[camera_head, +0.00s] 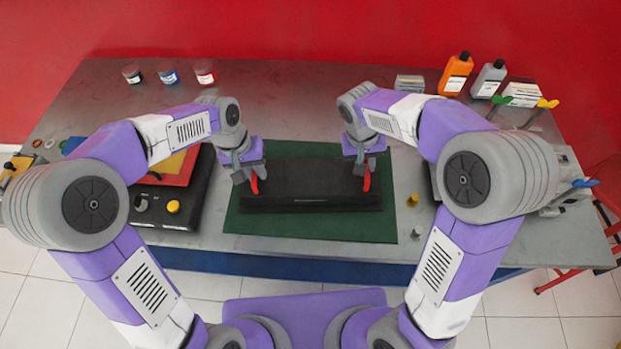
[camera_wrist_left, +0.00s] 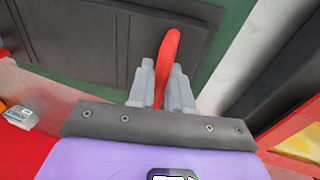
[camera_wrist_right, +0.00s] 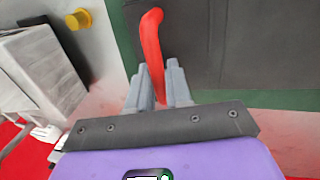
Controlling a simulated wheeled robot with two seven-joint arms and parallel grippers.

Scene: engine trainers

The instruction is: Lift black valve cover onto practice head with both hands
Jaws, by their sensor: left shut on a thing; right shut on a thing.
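The black valve cover (camera_head: 310,185) is a long dark block at the middle of the green mat (camera_head: 315,228), with a red handle at each end. My left gripper (camera_head: 250,176) is shut on its left red handle (camera_wrist_left: 169,52). My right gripper (camera_head: 366,169) is shut on its right red handle (camera_wrist_right: 152,42). The cover looks level; I cannot tell whether it touches the mat. A grey blocky unit (camera_wrist_right: 40,75) shows in the right wrist view, mostly behind my right arm in the head view; I cannot tell if it is the practice head.
A black console (camera_head: 165,222) with knobs and a red-yellow top stands left of the mat. A small yellow-topped piece (camera_head: 414,200) is right of it. Three small jars (camera_head: 168,76), an orange bottle (camera_head: 456,74) and a grey bottle (camera_head: 489,79) line the back. The table behind the mat is clear.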

